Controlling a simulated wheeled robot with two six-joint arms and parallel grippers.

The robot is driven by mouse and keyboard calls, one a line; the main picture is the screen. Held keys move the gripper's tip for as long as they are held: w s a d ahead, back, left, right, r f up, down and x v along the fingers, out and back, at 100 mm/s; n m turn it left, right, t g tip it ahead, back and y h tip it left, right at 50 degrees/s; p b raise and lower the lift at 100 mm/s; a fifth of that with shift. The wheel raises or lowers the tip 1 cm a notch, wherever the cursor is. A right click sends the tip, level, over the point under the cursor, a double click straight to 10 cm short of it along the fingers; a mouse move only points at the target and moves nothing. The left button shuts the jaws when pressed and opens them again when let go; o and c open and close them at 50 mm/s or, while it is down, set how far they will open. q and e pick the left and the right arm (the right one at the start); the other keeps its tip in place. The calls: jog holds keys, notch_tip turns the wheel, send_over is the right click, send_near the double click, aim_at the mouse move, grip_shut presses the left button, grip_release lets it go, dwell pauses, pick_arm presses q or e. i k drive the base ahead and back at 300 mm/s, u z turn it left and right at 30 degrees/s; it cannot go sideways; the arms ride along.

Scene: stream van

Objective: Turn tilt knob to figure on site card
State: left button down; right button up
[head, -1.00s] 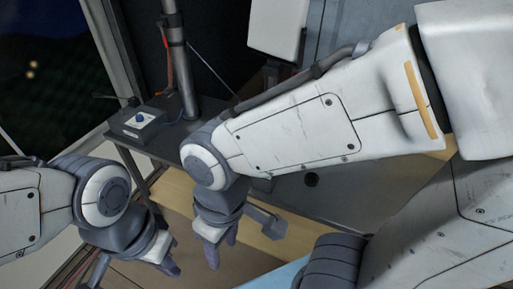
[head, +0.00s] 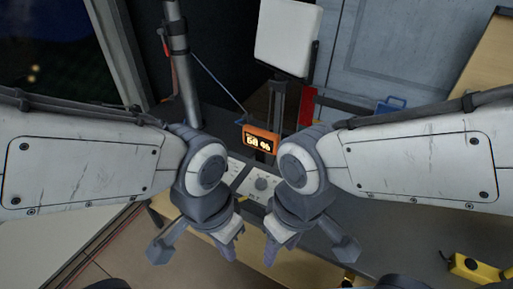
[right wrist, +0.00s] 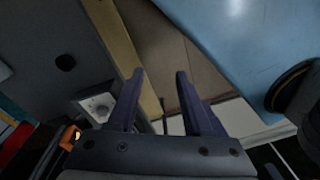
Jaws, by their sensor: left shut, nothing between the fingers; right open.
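A dark round knob (head: 261,184) sits on a light control panel (head: 247,196) between my two wrists in the head view. The panel also shows at the left of the right wrist view (right wrist: 98,106). An orange-framed display (head: 261,139) with lit digits, too small to read surely, stands behind it. I cannot pick out the site card for certain. My left gripper (head: 229,250) is shut and empty, in front of the panel. My right gripper (head: 270,252) is close beside it; its fingers (right wrist: 158,78) are apart and empty in the right wrist view.
A white flat panel on a stand (head: 288,38) and a metal pole (head: 184,75) rise behind the desk. A blue object (head: 390,104) lies at the back right, a yellow box (head: 472,268) at the lower right. My forearms hide much of the desk.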

aim_at(261, 184)
jog(key=i, duration=0.2)
jog(key=k, duration=0.5)
jog(key=u, duration=1.25)
jog(key=i, duration=0.65)
jog(key=z, duration=1.1)
